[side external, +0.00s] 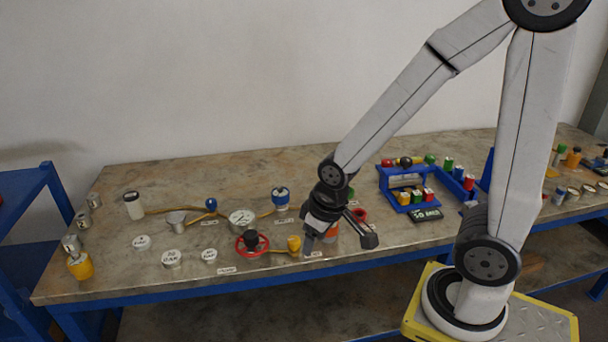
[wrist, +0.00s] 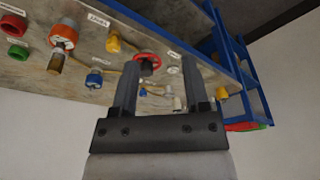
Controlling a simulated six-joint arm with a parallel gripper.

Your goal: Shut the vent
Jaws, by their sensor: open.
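The small labels are too small to read, so I cannot tell which fitting is the vent. A red handwheel (side external: 240,247) with a dark hub sits on the bench's front part, on a yellow pipe. A yellow knob (side external: 294,243) stands at the pipe's right end. My gripper (side external: 339,240) is open and empty, fingers pointing down, to the right of the yellow knob, partly in front of an orange fitting (side external: 334,228). In the wrist view the red handwheel (wrist: 150,58) shows between the open fingers (wrist: 158,66), farther off; the yellow knob (wrist: 113,42) is outside them.
A pressure gauge (side external: 241,217), two blue-topped fittings (side external: 281,194) (side external: 211,204) and a white cylinder (side external: 133,205) stand behind. Labelled round lids (side external: 172,258) lie at front left. A blue rack (side external: 407,188) with coloured pieces stands right of my gripper. Bare bench (side external: 130,285) lies along the front left.

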